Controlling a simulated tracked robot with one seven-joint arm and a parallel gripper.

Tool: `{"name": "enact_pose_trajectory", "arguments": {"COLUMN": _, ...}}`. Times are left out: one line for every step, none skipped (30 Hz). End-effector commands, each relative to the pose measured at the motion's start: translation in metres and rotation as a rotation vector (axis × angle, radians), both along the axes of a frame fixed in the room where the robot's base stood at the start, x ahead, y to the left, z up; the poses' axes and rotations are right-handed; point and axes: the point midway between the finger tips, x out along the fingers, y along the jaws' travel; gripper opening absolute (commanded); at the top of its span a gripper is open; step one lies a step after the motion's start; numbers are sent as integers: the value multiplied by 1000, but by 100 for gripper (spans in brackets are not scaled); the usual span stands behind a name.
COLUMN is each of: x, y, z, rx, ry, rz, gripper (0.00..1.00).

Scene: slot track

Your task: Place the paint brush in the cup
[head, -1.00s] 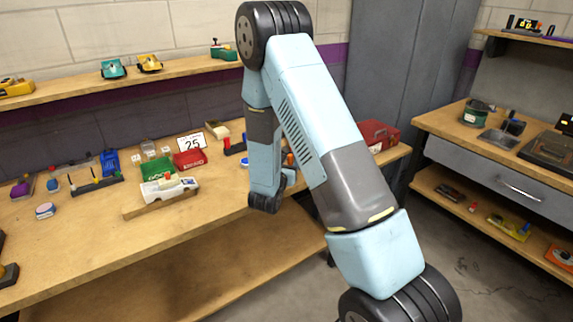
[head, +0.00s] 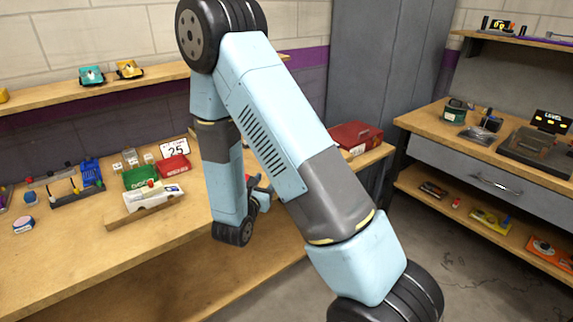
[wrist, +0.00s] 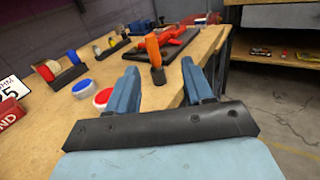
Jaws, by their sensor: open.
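My gripper (wrist: 159,82) is open and empty in the wrist view, its two blue fingers spread above the table edge. An upright item with an orange handle (wrist: 153,48) and a dark lower end stands on the table just beyond and between the fingertips, apart from them. It may be the paint brush, but I cannot tell for sure. I cannot make out the cup in either view. In the head view my arm hides most of my gripper and the table behind it.
Two round tubs, blue-topped (wrist: 83,88) and red-topped (wrist: 103,98), lie left of my fingers. A red toolbox (head: 357,136) stands at the table's right end. Floor shows right of the table edge.

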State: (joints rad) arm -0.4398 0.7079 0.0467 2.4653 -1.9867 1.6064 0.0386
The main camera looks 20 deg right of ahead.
Motion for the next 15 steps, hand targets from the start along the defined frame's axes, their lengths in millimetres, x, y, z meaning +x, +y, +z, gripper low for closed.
{"name": "enact_pose_trajectory", "arguments": {"x": -2, "y": -9, "z": 12, "rx": 18, "ry": -16, "rz": -41, "gripper": 51}}
{"name": "enact_pose_trajectory", "arguments": {"x": -3, "y": -15, "z": 19, "rx": 30, "ry": -26, "rz": -69, "gripper": 51}}
{"name": "enact_pose_trajectory", "arguments": {"x": -6, "y": -24, "z": 29, "rx": 50, "ry": -39, "rz": -113, "gripper": 51}}
{"name": "enact_pose_trajectory", "arguments": {"x": -9, "y": -32, "z": 36, "rx": 67, "ry": -49, "rz": -149, "gripper": 51}}
{"name": "enact_pose_trajectory", "arguments": {"x": -13, "y": -39, "z": 44, "rx": 86, "ry": -61, "rz": -187, "gripper": 51}}
{"name": "enact_pose_trajectory", "arguments": {"x": -18, "y": -49, "z": 54, "rx": 112, "ry": -76, "rz": -239, "gripper": 51}}
{"name": "enact_pose_trajectory", "arguments": {"x": -23, "y": -56, "z": 62, "rx": 133, "ry": -87, "rz": -276, "gripper": 51}}
{"name": "enact_pose_trajectory", "arguments": {"x": -27, "y": -63, "z": 68, "rx": 153, "ry": -97, "rz": -313, "gripper": 51}}
{"name": "enact_pose_trajectory", "arguments": {"x": -34, "y": -72, "z": 77, "rx": 184, "ry": -111, "rz": -363, "gripper": 51}}
{"name": "enact_pose_trajectory", "arguments": {"x": -39, "y": -78, "z": 83, "rx": 206, "ry": -123, "rz": -399, "gripper": 51}}
{"name": "enact_pose_trajectory", "arguments": {"x": -44, "y": -84, "z": 89, "rx": 231, "ry": -134, "rz": -434, "gripper": 51}}
{"name": "enact_pose_trajectory", "arguments": {"x": -52, "y": -92, "z": 97, "rx": 263, "ry": -150, "rz": -481, "gripper": 51}}
{"name": "enact_pose_trajectory", "arguments": {"x": -58, "y": -97, "z": 102, "rx": 288, "ry": -161, "rz": -516, "gripper": 51}}
{"name": "enact_pose_trajectory", "arguments": {"x": -64, "y": -102, "z": 107, "rx": 316, "ry": -171, "rz": -550, "gripper": 51}}
{"name": "enact_pose_trajectory", "arguments": {"x": -72, "y": -109, "z": 114, "rx": 351, "ry": -187, "rz": -595, "gripper": 51}}
